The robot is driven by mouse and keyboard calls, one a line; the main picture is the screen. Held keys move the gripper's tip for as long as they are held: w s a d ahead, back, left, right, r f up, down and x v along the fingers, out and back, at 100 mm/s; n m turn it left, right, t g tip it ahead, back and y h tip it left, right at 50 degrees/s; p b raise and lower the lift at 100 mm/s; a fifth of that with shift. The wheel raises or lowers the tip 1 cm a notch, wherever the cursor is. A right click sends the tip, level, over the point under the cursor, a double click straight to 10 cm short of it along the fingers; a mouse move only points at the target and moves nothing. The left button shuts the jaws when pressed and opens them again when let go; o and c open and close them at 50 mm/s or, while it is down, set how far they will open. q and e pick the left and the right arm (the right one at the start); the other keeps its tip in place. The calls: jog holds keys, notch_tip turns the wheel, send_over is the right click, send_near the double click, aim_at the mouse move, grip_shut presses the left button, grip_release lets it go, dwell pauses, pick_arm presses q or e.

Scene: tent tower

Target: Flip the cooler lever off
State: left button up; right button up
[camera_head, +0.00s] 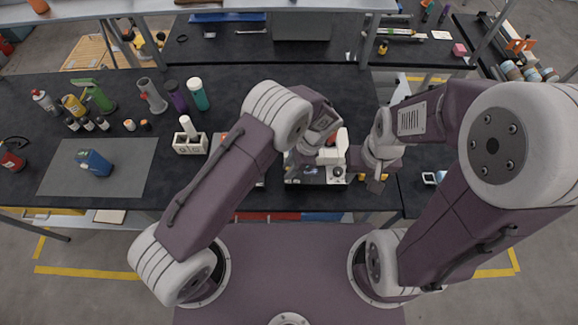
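A white and grey machine (338,154) stands on the black bench at the middle, in front of me, with a dark round part low on its front. It may be the cooler; I cannot make out a lever on it. My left gripper (297,160) is at the machine's left side, largely hidden by my own wrist, and I cannot tell whether it touches. My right gripper (376,184) points down just right of the machine. Both grippers are too small and covered to show whether their fingers are open or shut.
Left on the bench (225,180) are a grey mat (130,170) with a blue object (95,162), several bottles, and a white holder (190,143). A small white and blue device (433,177) lies right of my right gripper. A shelf (215,7) runs along the back.

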pick_arm(q)
jog(key=shift+w+a+f, duration=0.1)
jog(key=shift+w+f, duration=0.05)
jog(key=shift+f, duration=0.1)
grip_shut()
jog(key=shift+a+r+h, duration=0.15)
jog(key=shift+a+h, duration=0.05)
jog(key=shift+h, duration=0.4)
jog(key=shift+a+f+h+p, duration=0.2)
jog(key=shift+h+p, duration=0.15)
jog(key=shift+h, duration=0.25)
jog(key=shift+d, duration=0.1)
grip_release()
